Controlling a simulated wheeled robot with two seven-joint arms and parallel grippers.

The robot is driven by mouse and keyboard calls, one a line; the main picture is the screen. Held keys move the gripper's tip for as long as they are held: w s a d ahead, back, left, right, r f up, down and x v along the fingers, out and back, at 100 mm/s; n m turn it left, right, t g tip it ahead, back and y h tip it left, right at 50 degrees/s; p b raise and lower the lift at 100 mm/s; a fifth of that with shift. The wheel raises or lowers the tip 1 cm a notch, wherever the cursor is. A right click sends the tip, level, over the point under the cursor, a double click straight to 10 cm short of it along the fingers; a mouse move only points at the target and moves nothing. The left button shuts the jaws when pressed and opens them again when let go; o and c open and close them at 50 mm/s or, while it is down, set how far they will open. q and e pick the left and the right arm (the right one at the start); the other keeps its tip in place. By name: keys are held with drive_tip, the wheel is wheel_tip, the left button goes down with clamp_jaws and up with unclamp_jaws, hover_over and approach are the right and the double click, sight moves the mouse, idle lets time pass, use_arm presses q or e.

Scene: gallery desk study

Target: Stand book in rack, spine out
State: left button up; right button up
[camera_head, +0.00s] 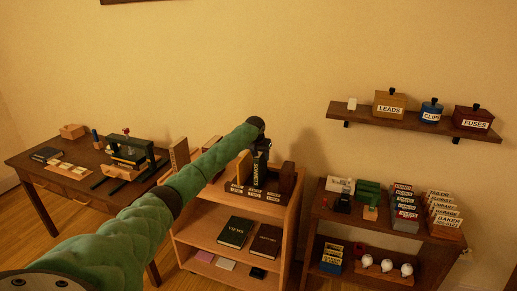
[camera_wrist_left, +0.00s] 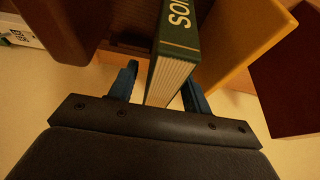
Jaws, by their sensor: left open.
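A dark green book with pale spine lettering (camera_head: 260,172) stands about upright in the dark wooden rack (camera_head: 235,188) on top of the light-wood bookcase. Its lettered spine faces the room. In the left wrist view the book (camera_wrist_left: 180,35) shows its lettering and pale page edges. My left gripper (camera_head: 261,147) is above the book's top end. In the left wrist view its two blue fingers (camera_wrist_left: 160,78) are open, one on each side of the book, with gaps visible. The book's foot is hidden in that view. My right gripper is not in view.
A brown block (camera_head: 287,178) stands to the right in the rack. A dark green book (camera_head: 235,232) and a brown book (camera_head: 267,240) lie on the bookcase's middle shelf. A desk (camera_head: 40,172) is left, a loaded side shelf (camera_head: 330,215) right, and a wall shelf (camera_head: 365,114) above.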

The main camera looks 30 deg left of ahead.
use_arm(q)
drive_tip(key=b+v, duration=0.2)
drive_tip(key=v, duration=0.7)
drive_tip(key=shift+s+r, duration=0.15)
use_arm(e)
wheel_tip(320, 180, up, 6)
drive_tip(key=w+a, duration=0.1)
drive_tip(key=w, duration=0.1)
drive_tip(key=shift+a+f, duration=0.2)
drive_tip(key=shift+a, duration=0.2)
